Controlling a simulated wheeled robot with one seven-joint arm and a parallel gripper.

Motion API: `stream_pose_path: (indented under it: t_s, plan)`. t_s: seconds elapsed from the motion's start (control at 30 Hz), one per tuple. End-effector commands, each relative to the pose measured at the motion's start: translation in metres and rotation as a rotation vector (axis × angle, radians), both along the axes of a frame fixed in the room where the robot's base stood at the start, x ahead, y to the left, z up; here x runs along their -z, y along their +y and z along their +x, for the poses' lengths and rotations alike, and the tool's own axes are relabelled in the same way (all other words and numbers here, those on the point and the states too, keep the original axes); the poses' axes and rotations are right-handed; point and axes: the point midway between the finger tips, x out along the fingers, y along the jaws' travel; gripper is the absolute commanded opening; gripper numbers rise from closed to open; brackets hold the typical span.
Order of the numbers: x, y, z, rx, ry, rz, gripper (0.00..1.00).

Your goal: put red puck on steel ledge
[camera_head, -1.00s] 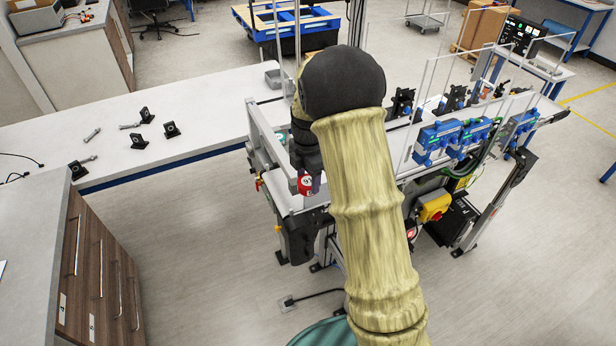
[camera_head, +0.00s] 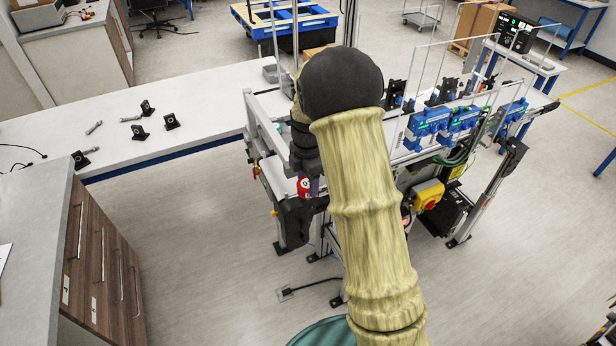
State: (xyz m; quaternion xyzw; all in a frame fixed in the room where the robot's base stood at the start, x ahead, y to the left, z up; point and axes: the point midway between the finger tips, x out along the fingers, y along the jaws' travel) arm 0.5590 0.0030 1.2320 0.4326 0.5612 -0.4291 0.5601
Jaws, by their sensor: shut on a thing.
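The red puck (camera_head: 304,187) shows as a small red disc with a white mark at the lower end of my arm. My gripper (camera_head: 309,185) is shut on it, at the near left end of the conveyor. My arm hides much of the gripper and the middle of the conveyor. The steel ledge cannot be made out for certain; a pale metal frame edge (camera_head: 262,122) runs along the conveyor's left end. I cannot tell whether the puck touches anything below it.
A long white table (camera_head: 210,110) at the left holds small black brackets (camera_head: 140,133). Blue sensor units (camera_head: 430,122) and clear upright panels line the conveyor's right part. A wood-front cabinet (camera_head: 95,255) stands at the near left. Open floor lies between cabinet and conveyor.

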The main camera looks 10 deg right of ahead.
Motion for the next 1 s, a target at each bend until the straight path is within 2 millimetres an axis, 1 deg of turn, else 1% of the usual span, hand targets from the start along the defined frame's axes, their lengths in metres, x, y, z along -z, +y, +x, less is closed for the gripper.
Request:
stream_pose_path:
  t_s: [0.03,0.17,0.27,0.37,0.47,0.57,0.73,1.0]
  plan:
    - [0.007,0.001,-0.001,0.025,0.001,0.002,0.29]
    - [0.02,0.002,-0.003,0.109,0.003,0.006,0.29]
    - [0.034,0.003,-0.005,0.19,0.004,0.01,0.29]
    - [0.049,0.004,-0.007,0.287,0.005,0.014,0.29]
    - [0.068,0.004,-0.011,0.406,0.008,0.017,0.29]
    - [0.095,0.005,-0.016,0.569,0.012,0.021,0.29]
    - [0.143,0.006,-0.028,0.9,0.018,0.023,0.29]
    - [0.216,-0.001,-0.049,1.445,0.02,0.012,0.29]
